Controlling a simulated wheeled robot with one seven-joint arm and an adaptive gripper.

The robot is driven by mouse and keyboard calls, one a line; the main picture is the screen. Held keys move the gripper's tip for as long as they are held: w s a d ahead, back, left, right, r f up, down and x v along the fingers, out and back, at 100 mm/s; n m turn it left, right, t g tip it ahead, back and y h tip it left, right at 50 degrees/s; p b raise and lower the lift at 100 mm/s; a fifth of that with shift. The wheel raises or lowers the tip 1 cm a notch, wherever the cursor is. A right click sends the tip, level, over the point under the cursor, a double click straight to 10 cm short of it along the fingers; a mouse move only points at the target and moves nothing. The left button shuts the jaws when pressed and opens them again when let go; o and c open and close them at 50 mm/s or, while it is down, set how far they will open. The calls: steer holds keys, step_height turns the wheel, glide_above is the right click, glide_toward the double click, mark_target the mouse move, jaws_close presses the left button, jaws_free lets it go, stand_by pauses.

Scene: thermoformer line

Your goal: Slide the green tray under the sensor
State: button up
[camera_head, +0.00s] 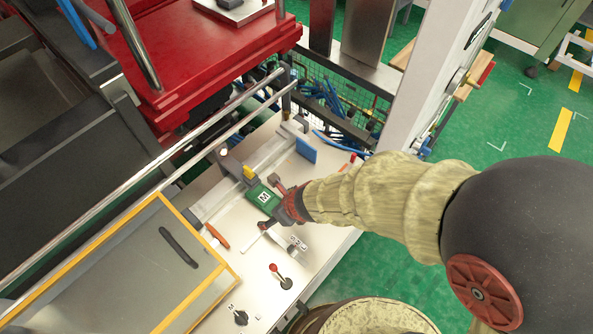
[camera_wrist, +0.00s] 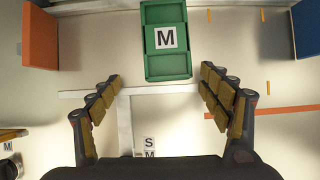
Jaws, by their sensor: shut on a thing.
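The green tray (camera_head: 264,199) has a white label marked M and sits on the pale bench top. It also shows at the top middle of the wrist view (camera_wrist: 166,68). My gripper (camera_head: 272,204) is at the tray's near end, its fingers spread wide on either side of it. It also shows in the wrist view (camera_wrist: 160,82), where finger contact with the tray is hard to make out. A dark bracket with a yellow part (camera_head: 248,172), perhaps the sensor, stands just beyond the tray's far end.
An orange block (camera_head: 217,236) is left of the tray and a blue block (camera_head: 306,149) is right of it. A red-knobbed lever (camera_head: 282,278) stands near the bench front. A yellow-edged panel (camera_head: 150,262) is at the left. A white post (camera_head: 418,75) rises at the right.

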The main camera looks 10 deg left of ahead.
steer(key=shift+o, duration=0.6)
steer(key=shift+s+a, duration=0.5)
steer(key=shift+s, duration=0.05)
steer(key=shift+d, duration=0.1)
steer(key=o, duration=0.9)
steer(key=shift+s, duration=0.1)
steer(key=shift+o, duration=0.8)
steer(key=shift+s+r, duration=0.15)
steer(key=shift+s, duration=0.35)
steer(key=shift+o, duration=0.7)
steer(key=shift+d, duration=0.15)
steer(key=shift+o, duration=0.5)
steer(key=shift+w, duration=0.15)
steer(key=shift+w, duration=0.1)
